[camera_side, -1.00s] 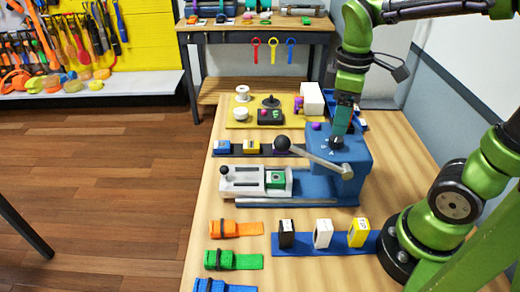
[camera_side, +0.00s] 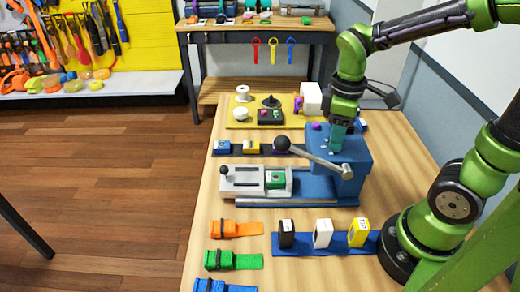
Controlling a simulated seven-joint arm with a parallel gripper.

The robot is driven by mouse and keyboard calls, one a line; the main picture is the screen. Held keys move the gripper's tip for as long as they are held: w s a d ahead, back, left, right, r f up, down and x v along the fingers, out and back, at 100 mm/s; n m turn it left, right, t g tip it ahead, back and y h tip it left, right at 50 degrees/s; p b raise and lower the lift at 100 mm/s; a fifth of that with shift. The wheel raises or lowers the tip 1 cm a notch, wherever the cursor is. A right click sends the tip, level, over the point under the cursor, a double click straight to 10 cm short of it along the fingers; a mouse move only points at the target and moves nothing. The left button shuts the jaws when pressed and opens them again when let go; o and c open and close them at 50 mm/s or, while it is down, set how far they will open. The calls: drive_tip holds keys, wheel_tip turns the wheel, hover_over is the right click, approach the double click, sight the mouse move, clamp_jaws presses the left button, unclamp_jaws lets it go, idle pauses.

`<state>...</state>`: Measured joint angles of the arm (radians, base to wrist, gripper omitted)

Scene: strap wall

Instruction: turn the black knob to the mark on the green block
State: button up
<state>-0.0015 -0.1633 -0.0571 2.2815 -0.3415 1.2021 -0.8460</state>
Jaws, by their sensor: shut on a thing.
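The green block (camera_side: 276,180) sits in the grey-and-blue fixture, at the right end of its pale slide, and a white patch shows on its top. A black ball knob (camera_side: 282,143) is on the end of a silver lever, and a smaller black knob (camera_side: 224,171) stands at the slide's left end. My gripper (camera_side: 335,150) points down at the top of the blue housing (camera_side: 352,160), right of the green block. It is shut on a small part there; its fingers hide that part, so I cannot tell whether it is a black knob. Small pale marks show beside the fingertips.
The silver lever (camera_side: 318,160) reaches across the housing close to my gripper. Black, white and yellow blocks stand on a blue strip (camera_side: 300,245) in front. A yellow board (camera_side: 236,122) with spools and a red-button box lies behind. Orange, green and blue straps (camera_side: 236,229) lie front left.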

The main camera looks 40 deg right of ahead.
drive_tip(key=shift+c, duration=0.8)
drive_tip(key=shift+m, duration=0.4)
drive_tip(key=m, duration=0.4)
drive_tip(key=shift+m, duration=0.3)
drive_tip(key=m, duration=0.6)
drive_tip(key=shift+m, duration=0.3)
drive_tip(key=o, duration=1)
drive_tip(key=shift+o, duration=0.2)
